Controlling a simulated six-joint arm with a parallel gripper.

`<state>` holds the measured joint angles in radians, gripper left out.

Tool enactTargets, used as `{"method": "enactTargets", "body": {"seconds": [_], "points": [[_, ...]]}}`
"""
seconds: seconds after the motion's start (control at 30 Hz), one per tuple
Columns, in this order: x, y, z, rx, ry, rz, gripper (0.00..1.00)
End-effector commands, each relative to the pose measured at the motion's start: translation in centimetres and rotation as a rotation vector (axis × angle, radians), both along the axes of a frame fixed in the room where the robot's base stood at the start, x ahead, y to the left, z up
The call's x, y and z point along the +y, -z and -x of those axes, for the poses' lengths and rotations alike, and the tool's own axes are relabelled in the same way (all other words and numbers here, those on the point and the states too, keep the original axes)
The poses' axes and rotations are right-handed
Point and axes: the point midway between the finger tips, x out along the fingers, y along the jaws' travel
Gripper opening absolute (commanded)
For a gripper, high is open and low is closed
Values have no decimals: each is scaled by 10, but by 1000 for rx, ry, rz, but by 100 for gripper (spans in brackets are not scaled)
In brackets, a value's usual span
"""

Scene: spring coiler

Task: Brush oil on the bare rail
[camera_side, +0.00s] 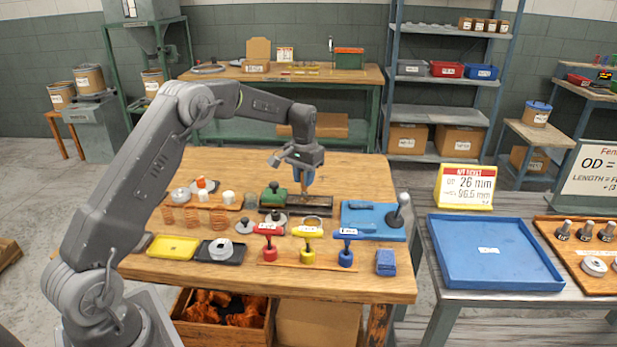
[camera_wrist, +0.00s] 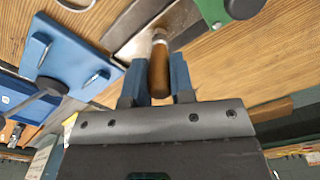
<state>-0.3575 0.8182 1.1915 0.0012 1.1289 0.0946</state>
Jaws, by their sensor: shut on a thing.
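My gripper (camera_side: 304,178) points down over the back middle of the wooden bench. Its blue fingers are shut on a brush, and they also show in the wrist view (camera_wrist: 157,78). The brush has a brown wooden handle (camera_wrist: 159,72) and a pale end (camera_wrist: 159,37) that points at a grey metal rail (camera_wrist: 142,24). In the side view a dark, long rail-like fixture (camera_side: 312,201) lies under the gripper. The brush tip is at or just above the rail; I cannot tell if it touches. Any oil on the rail cannot be made out.
A green-topped device (camera_side: 273,195) stands just left of the fixture. A blue plate with a lever (camera_side: 374,220) is to its right. Red, yellow and blue handled tools (camera_side: 306,240) stand in front. A yellow tray (camera_side: 173,247) and a black tray (camera_side: 232,256) lie front left.

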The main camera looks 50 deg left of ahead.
Motion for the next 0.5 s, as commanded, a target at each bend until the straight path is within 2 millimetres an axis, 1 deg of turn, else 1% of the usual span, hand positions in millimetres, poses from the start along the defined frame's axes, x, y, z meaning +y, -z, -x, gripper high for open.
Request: {"method": "enactTargets", "body": {"seconds": [0.5], "points": [[14,0,14,1,-1,0,0]]}}
